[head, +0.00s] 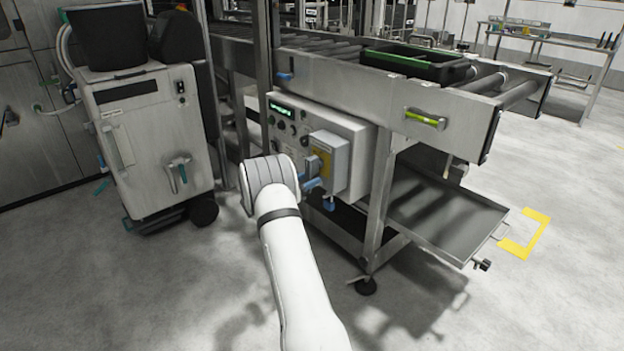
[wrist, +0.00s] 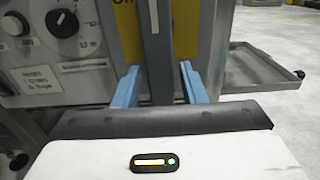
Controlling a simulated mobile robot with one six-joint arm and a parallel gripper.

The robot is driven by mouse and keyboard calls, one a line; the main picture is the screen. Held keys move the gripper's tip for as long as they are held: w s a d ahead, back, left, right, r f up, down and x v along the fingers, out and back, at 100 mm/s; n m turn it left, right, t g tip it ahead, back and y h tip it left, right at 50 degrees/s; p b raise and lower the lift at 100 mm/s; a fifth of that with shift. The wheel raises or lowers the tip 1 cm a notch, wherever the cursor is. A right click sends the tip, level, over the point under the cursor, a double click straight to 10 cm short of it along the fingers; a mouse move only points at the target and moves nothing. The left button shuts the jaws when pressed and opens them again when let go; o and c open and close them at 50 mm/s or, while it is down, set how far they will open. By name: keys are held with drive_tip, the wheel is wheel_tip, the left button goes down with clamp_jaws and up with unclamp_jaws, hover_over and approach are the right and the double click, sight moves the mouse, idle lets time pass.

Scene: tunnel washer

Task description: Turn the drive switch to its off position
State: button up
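The drive switch is a grey box (head: 331,152) with a yellow plate on the front of the control cabinet. In the wrist view its dark grey handle (wrist: 158,45) stands upright, with a white line on its upper part. The yellow plate (wrist: 127,25) shows behind it, and lettering at the top edge is cut off. My gripper (wrist: 160,68) is at the handle, with one blue finger on each side and a narrow gap showing at each. The blue fingers of my gripper (head: 320,192) also show in the head view. My arm's end partly hides the cabinet.
The control cabinet (head: 358,129) has a lit display and knobs, left of the switch. A roller conveyor (head: 320,72) with a dark tray (head: 440,70) runs above. A low metal tray (head: 440,210) lies right. A wheeled grey unit (head: 150,140) stands left. Floor in front is clear.

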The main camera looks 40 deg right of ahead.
clamp_jaws()
